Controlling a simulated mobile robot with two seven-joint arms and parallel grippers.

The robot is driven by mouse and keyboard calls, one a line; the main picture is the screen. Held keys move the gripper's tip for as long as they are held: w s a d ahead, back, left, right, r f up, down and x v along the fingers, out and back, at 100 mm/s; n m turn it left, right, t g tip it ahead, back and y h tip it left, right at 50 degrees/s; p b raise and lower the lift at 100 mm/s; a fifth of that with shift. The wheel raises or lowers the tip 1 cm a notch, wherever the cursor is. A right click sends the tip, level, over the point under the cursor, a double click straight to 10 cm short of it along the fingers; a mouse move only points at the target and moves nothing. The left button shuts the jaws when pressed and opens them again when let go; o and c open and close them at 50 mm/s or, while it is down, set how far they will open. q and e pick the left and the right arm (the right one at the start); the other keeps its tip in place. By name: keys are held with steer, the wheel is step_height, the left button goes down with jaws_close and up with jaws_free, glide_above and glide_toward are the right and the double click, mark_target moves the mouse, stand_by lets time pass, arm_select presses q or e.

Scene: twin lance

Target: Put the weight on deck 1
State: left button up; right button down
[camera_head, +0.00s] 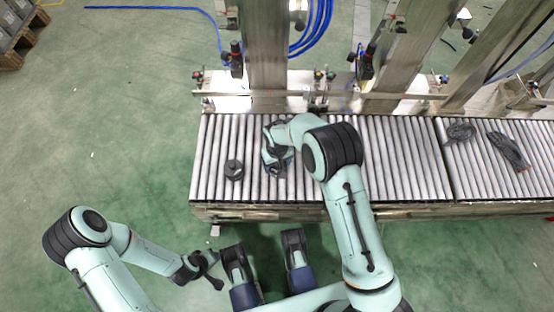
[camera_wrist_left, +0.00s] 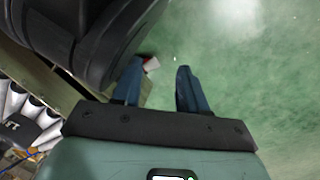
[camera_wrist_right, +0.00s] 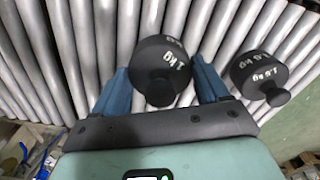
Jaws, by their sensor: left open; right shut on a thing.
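My right gripper (camera_head: 277,160) is above the left part of the roller conveyor (camera_head: 405,165). In the right wrist view its blue fingers (camera_wrist_right: 164,84) are shut on a round dark weight (camera_wrist_right: 160,68) with white lettering that looks like "1 kg". In the head view the gripper mostly hides this weight. A second dark weight (camera_head: 233,169) stands on the rollers to the left, apart from the gripper; it also shows in the right wrist view (camera_wrist_right: 260,72). My left gripper (camera_head: 214,270) is open and empty over the green floor, in front of the conveyor. I cannot tell which surface is deck 1.
Two dark objects, one bunched (camera_head: 460,132) and one long (camera_head: 508,151), lie on the right conveyor section. Metal posts (camera_head: 264,45) and fittings stand behind the conveyor. A pallet (camera_head: 18,32) stands far left.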

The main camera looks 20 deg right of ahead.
mark_target(277, 167)
step_height(277, 167, down, 3)
steer(key=shift+f+b, duration=0.2)
steer(key=shift+b, duration=0.3)
arm_select(q)
steer(key=shift+s+a+f+g, duration=0.1)
steer(key=shift+s+f+g, duration=0.15)
steer(key=shift+s+f, duration=0.3)
steer(key=shift+s+a+f+g, duration=0.1)
steer(key=shift+s+f+g, duration=0.2)
steer(key=shift+s, duration=0.3)
arm_select(e)
steer(key=shift+f, duration=0.2)
steer(key=shift+f, duration=0.1)
jaws_free()
steer(key=shift+f, duration=0.15)
arm_select(q)
steer(key=w+d+r+t+p, duration=0.1)
steer(key=w+r+t+p, duration=0.1)
steer(key=w+r, duration=0.3)
steer(key=shift+w+r+p, duration=0.35)
steer(key=shift+w+p, duration=0.25)
steer(key=shift+w, duration=0.15)
arm_select(e)
step_height(277, 167, up, 12)
steer(key=shift+r, duration=0.15)
arm_select(q)
steer(key=shift+s+t, duration=0.1)
steer(key=shift+t, duration=0.15)
arm_select(e)
steer(key=shift+s, duration=0.1)
